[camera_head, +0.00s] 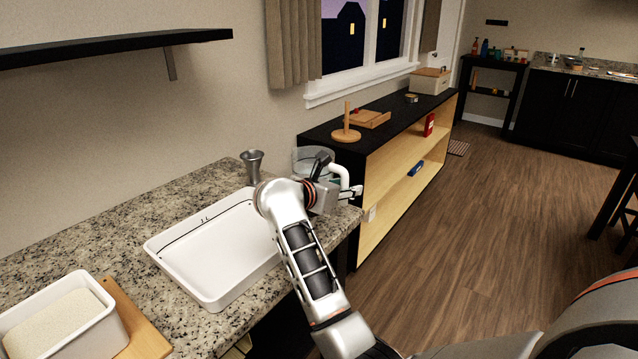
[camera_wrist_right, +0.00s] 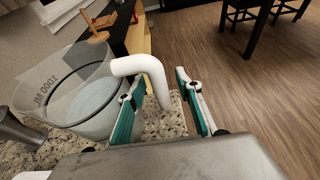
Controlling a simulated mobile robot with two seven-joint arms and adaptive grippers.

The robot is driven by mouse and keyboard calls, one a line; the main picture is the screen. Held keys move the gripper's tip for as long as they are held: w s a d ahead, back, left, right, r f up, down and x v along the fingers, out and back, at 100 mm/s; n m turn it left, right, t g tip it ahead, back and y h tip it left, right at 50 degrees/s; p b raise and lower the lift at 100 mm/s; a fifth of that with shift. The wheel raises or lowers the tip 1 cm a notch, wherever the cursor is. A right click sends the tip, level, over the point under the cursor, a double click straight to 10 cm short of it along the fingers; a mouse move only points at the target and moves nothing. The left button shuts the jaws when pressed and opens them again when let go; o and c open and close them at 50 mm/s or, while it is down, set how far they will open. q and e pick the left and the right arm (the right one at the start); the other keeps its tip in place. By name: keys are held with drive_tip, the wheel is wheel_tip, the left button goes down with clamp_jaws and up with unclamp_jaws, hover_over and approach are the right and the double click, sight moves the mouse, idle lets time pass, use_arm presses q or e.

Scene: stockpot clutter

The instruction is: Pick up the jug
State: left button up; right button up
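The jug (camera_head: 305,156) is a clear measuring jug with a white handle, standing at the far right end of the granite counter. In the right wrist view, the jug (camera_wrist_right: 85,85) shows at the left with "1000 ML" marked on its wall and its handle (camera_wrist_right: 150,72) bending down. My right gripper (camera_head: 337,178) is at the handle side of the jug. In the wrist view the right gripper (camera_wrist_right: 160,82) is open, with the handle between its two teal-padded fingers. A gap shows between the handle and the right finger; contact on the left is unclear. My left gripper is out of view.
A grey metal cup (camera_head: 252,166) stands left of the jug. A white tray (camera_head: 165,252) lies on the counter, with a white bin (camera_head: 105,325) nearer. A black-topped shelf unit (camera_head: 385,135) stands just behind the jug. Open floor lies to the right.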

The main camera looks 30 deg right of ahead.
clamp_jaws()
drive_tip(key=shift+r, duration=0.15)
drive_tip(key=shift+r, duration=0.15)
